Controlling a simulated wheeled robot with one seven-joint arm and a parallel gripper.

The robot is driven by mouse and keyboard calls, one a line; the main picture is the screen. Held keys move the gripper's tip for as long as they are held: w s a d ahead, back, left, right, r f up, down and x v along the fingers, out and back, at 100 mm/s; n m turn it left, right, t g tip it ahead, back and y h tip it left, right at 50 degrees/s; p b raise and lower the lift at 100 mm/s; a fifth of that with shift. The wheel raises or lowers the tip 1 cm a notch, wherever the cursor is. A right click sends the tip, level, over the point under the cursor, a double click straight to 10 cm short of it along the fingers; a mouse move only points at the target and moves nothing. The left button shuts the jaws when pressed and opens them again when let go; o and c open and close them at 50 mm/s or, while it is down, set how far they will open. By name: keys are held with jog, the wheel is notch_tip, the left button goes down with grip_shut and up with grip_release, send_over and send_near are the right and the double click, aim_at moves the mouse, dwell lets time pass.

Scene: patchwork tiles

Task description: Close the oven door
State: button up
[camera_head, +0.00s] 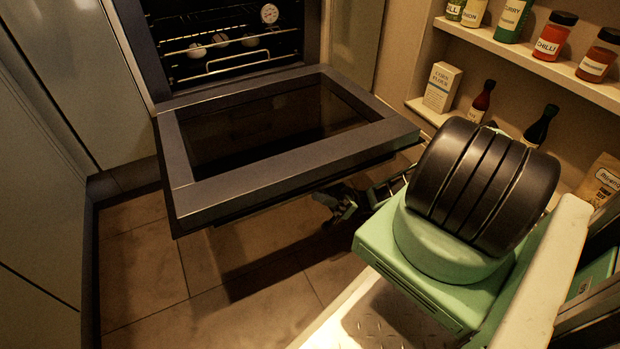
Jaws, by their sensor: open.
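The oven door (370,137) hangs fully lowered, lying about flat in front of the oven (135,48). It has a dark frame around a dark glass panel. The oven cavity (225,38) is open to view, with racks, a round dial and a few pale round items inside. My gripper (335,207) is open, low and just beyond the door's right front edge, partly under it in the picture. I see nothing between its fingers. I cannot tell whether it touches the door. Part of my arm hides behind my own body.
Shelves (565,75) on the right hold spice jars, a corn flour box (441,87) and dark bottles (482,102). Pale cabinet fronts (40,170) stand on the left. The tiled floor (145,265) in front of and below the door is clear.

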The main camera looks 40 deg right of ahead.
jog(key=shift+x, duration=0.85)
